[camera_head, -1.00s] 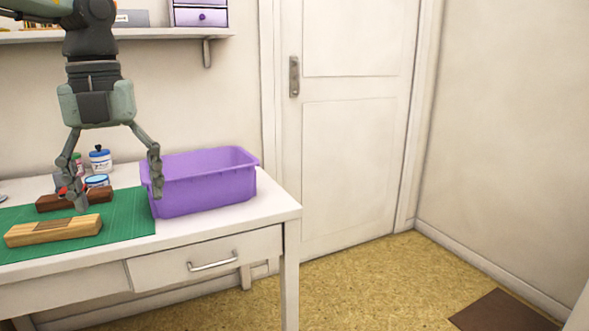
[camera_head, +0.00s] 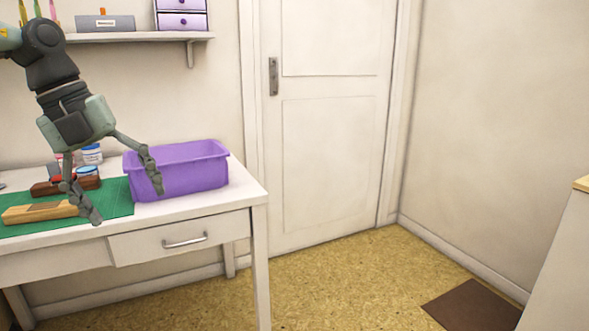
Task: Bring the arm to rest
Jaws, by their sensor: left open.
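My left gripper (camera_head: 126,205) hangs over the white table (camera_head: 190,223) from the upper left, tilted, with its fingers spread wide and nothing between them. One finger overlaps the end of a light wooden block (camera_head: 38,212) in the picture. The other overlaps the near left side of a purple bin (camera_head: 190,172); I cannot tell whether either finger touches. The light block lies on a green mat (camera_head: 119,198), with a dark brown block (camera_head: 42,188) behind it. My right gripper is not in view.
Small jars (camera_head: 91,154) stand at the back of the table. A wall shelf (camera_head: 135,37) above holds a grey box (camera_head: 104,22) and a purple drawer unit (camera_head: 181,17). A closed door (camera_head: 330,160) is behind. The floor to the right is open, with a brown mat (camera_head: 474,306).

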